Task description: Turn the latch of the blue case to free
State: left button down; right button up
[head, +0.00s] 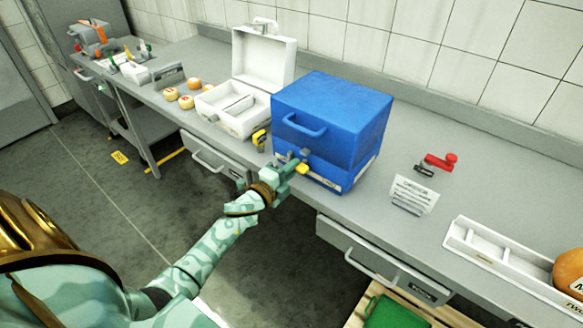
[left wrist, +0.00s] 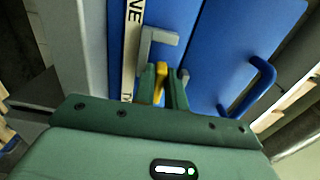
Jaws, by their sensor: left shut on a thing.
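The blue case (head: 335,115) stands shut on the grey counter, with a blue handle (head: 305,126) on its front. The yellow latch (head: 301,168) is low on the front of the case. My left gripper (head: 293,167) is at the front of the case and shut on the yellow latch. In the left wrist view the latch (left wrist: 159,84) shows between the two green fingers (left wrist: 163,88), next to a grey bracket (left wrist: 158,38) on the blue front. The fingers hide part of the latch. My right gripper is in neither view.
An open white case (head: 263,60) stands left of the blue case, with several round cheeses (head: 186,102) beside it. A yellow and black item (head: 259,139) is near the counter edge. Right are a red-handled item (head: 440,161), a small sign (head: 412,194) and a white tray (head: 490,246).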

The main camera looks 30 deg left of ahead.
pick_arm(q)
jog(key=shift+f, duration=0.1)
dwell(0.3)
jog(key=c, duration=1.4)
grip_release()
jog(key=shift+c, duration=0.2)
jog(key=shift+s, duration=0.1)
jog(key=s+a, duration=0.1)
jog(key=s, duration=1.5)
jog(key=shift+a+p, duration=0.2)
jog(key=shift+p, duration=0.2)
jog(key=shift+s, duration=0.1)
